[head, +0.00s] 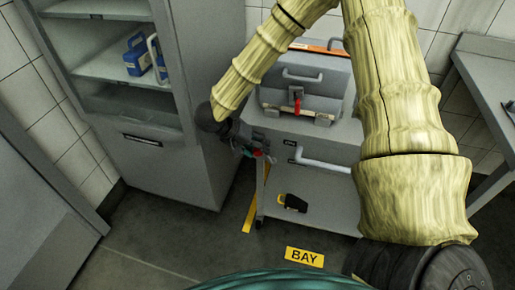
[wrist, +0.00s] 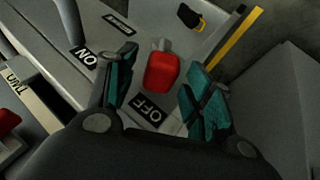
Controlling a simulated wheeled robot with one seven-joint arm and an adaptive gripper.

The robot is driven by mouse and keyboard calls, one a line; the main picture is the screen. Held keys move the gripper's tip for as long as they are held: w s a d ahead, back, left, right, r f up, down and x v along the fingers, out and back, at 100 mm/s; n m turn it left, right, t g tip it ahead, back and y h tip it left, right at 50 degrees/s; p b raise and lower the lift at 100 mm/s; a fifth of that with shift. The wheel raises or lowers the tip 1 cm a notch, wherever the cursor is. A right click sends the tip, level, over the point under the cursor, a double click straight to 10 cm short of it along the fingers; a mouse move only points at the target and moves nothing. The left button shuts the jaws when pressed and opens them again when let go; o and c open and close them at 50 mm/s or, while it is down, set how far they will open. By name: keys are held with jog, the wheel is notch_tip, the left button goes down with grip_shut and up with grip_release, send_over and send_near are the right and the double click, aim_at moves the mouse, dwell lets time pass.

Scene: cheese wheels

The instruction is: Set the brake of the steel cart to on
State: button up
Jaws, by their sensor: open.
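The grey steel cart (head: 335,131) stands at the centre right in the head view, with a pale push handle on its front. In the wrist view, its brake has a red knob (wrist: 162,72) on the cart top, beside the OFF label (wrist: 149,108). The ON label (wrist: 85,57) is farther left. My gripper (wrist: 161,82) is open, with one teal finger on each side of the red knob; I cannot tell whether either touches it. In the head view, my gripper (head: 257,150) is at the cart's left front corner and mostly hides the brake.
A grey case (head: 304,90) with a red lever (head: 297,106) sits on the cart. A tall grey cabinet (head: 150,160) with blue items (head: 138,58) stands at left. A grey bench (head: 490,75) is at right. A yellow BAY sign (head: 305,257) marks the floor before the cart.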

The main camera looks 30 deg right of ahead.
jog(key=shift+d+f, duration=0.25)
jog(key=shift+f, duration=0.05)
grip_shut()
